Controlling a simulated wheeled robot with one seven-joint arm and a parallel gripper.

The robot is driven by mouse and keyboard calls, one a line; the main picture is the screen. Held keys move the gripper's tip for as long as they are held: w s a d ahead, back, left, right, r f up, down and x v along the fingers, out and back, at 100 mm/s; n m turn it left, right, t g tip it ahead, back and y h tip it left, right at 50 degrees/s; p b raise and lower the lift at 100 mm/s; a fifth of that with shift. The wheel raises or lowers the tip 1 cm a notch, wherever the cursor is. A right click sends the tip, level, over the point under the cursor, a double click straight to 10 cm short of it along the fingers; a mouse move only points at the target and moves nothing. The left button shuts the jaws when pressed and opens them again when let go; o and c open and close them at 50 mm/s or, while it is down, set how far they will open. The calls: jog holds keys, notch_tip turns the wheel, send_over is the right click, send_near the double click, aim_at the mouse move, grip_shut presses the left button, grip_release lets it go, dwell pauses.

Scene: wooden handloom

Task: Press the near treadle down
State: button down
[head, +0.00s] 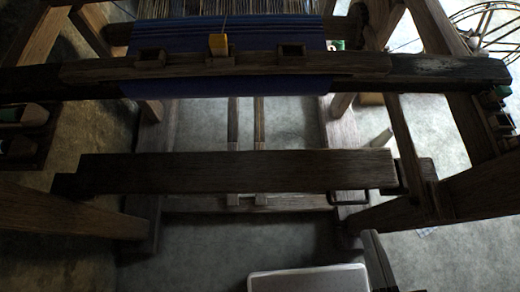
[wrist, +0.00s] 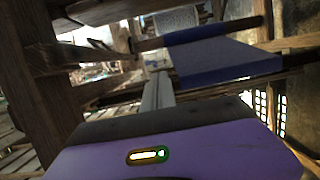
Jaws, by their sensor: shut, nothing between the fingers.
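Two narrow wooden bars, which look like the treadles, run side by side under the loom in the head view: a left bar (head: 233,125) and a right bar (head: 259,125). I cannot tell which is the near treadle. They look about level with each other, and the bench board hides their middle parts. My gripper (wrist: 160,76) shows in the wrist view as a grey shut pair of fingers with nothing held, pointing toward the loom frame. It does not touch a treadle that I can see. No treadle is clear in the wrist view.
A wide bench board (head: 235,170) crosses in front of the treadles. Blue cloth (head: 180,50) lies behind the front beam (head: 435,68), and blue cloth (wrist: 215,58) shows in the wrist view. Bare floor (head: 205,240) lies below the bench. Loom posts stand at both sides.

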notch_tip(320, 180, down, 31)
jog(key=w+b, duration=0.2)
jog(key=b, duration=2.1)
jog(key=g+b, duration=0.4)
jog(key=g, duration=0.1)
send_near(260, 144)
notch_tip(260, 144, up, 3)
jog(key=w, duration=0.1)
jog(key=w+f+b, duration=0.1)
jog(key=f+b, duration=0.3)
jog(key=b, duration=0.1)
jog(key=w+f+b, duration=0.1)
jog(key=f+b, duration=0.1)
jog(key=shift+w+a+f, duration=0.1)
jog(key=shift+w+f, duration=0.2)
jog(key=shift+f, duration=0.1)
jog(key=shift+r, duration=0.2)
